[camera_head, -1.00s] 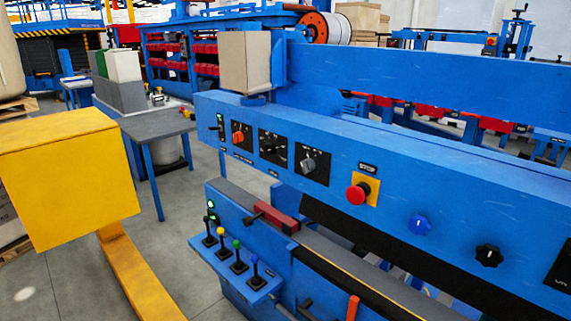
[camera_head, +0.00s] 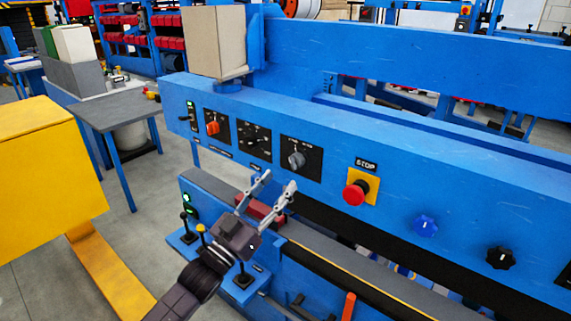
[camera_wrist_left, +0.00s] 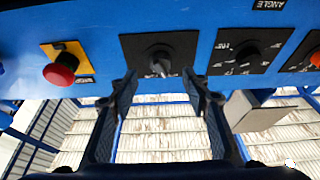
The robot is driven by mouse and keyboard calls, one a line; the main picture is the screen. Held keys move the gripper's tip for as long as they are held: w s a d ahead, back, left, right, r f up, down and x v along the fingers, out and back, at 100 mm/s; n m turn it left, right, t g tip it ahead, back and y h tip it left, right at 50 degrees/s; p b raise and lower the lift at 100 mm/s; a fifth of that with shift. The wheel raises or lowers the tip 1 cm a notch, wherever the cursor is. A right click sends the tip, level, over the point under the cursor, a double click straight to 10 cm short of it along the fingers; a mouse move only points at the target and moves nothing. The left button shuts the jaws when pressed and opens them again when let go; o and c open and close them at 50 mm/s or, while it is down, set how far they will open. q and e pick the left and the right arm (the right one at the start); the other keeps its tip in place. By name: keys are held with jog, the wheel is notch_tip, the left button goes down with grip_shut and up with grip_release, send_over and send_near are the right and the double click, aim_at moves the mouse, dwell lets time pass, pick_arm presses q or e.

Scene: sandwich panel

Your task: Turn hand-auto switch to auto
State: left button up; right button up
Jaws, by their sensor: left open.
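A blue control panel (camera_head: 330,150) spans the head view. On it is a grey rotary selector switch (camera_head: 297,159) on a black plate; its labels are too small to read. The switch also shows in the left wrist view (camera_wrist_left: 160,62), with its pointer toward the gripper side. My left gripper (camera_head: 278,181) is open and empty, just below and left of that switch in the head view. In the left wrist view the gripper's fingers (camera_wrist_left: 160,88) stand either side of the switch, apart from it. My right gripper is not in view.
A red stop button (camera_head: 355,193) on a yellow plate sits to the right. A black dial (camera_head: 254,141) and an orange switch (camera_head: 214,128) sit to the left. Blue (camera_head: 425,225) and black (camera_head: 500,257) knobs are further right. Small levers (camera_head: 187,226) stand below.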

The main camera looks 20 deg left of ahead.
aim_at(292, 168)
pick_arm(q)
jog(key=p+x, duration=0.1)
jog(key=x, duration=0.5)
jog(key=shift+w+d, duration=0.1)
jog(key=shift+w, duration=0.15)
jog(key=shift+c, duration=0.2)
jog(key=c, duration=1.1)
jog(key=shift+m, duration=0.3)
jog(key=m+h, duration=0.1)
jog(key=m, duration=0.1)
jog(key=m+g+h, duration=0.1)
jog(key=m, duration=0.1)
jog(key=m+g+b, duration=0.1)
jog(key=m, duration=0.1)
jog(key=shift+w+a+h, duration=0.1)
jog(key=shift+a+h, duration=0.2)
jog(key=shift+h, duration=0.1)
jog(key=m+g+h, duration=0.1)
jog(key=m, duration=0.2)
jog(key=m+g+h, duration=0.1)
jog(key=m, duration=0.3)
jog(key=shift+a+r+p, duration=0.1)
jog(key=shift+r+p, duration=0.05)
jog(key=shift+p, duration=0.2)
jog(key=shift+m+g, duration=0.3)
jog(key=shift+g, duration=0.1)
